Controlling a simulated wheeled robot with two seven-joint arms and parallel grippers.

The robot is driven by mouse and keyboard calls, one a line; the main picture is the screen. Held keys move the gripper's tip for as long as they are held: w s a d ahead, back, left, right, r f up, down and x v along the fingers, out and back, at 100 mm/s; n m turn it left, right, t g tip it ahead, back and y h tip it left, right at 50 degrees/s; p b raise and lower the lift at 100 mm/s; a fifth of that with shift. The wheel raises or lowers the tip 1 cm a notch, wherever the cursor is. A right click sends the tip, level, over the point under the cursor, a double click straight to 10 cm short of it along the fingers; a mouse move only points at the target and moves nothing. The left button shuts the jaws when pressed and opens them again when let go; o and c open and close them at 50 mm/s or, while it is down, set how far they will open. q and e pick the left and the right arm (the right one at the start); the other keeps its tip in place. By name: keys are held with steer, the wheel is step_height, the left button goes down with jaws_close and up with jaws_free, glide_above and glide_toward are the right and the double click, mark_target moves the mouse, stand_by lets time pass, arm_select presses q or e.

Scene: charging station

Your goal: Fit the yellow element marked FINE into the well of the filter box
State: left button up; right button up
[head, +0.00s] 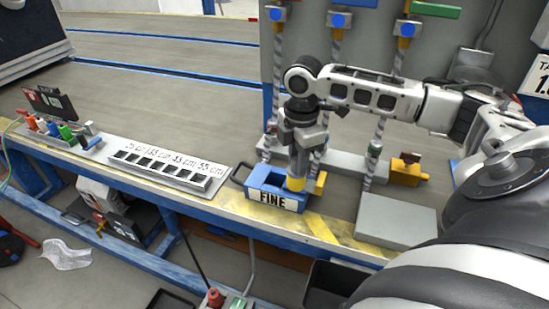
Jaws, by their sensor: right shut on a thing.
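The blue filter box (262,191) stands on the bench ledge near the middle of the head view. A white label reading FINE (272,199) is on its front face. The yellow element (296,184) shows as a small yellow piece at the right end of the box. My right gripper (298,174) points down over that end and is shut on the yellow element. The gripper hides much of the element, and no marking on it can be read. I cannot tell how deep it sits in the well. My left gripper is not in view.
A grey slotted rack (166,172) with cm labels lies left of the box. A flat grey block (396,220) is to the right. Another yellow piece (320,183) shows just behind the box. A grey panel with hanging cables stands behind. Yellow-striped ledge lies right of the box.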

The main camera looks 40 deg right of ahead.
steer(key=w+d+f+b, duration=0.1)
steer(key=w+f+b, duration=0.1)
steer(key=w+f, duration=0.4)
steer(key=shift+w+d+f+b, duration=0.3)
steer(key=shift+w+b, duration=0.05)
steer(key=shift+w, duration=0.7)
steer(key=shift+w+f, duration=0.25)
steer(key=shift+f, duration=0.05)
jaws_close()
steer(key=f, duration=0.1)
steer(key=f+b, duration=0.1)
steer(key=f, duration=0.1)
steer(key=shift+w+d+f+b, duration=0.2)
steer(key=shift+w+f+b, duration=0.15)
steer(key=shift+f+b, duration=0.05)
steer(key=shift+f, duration=0.1)
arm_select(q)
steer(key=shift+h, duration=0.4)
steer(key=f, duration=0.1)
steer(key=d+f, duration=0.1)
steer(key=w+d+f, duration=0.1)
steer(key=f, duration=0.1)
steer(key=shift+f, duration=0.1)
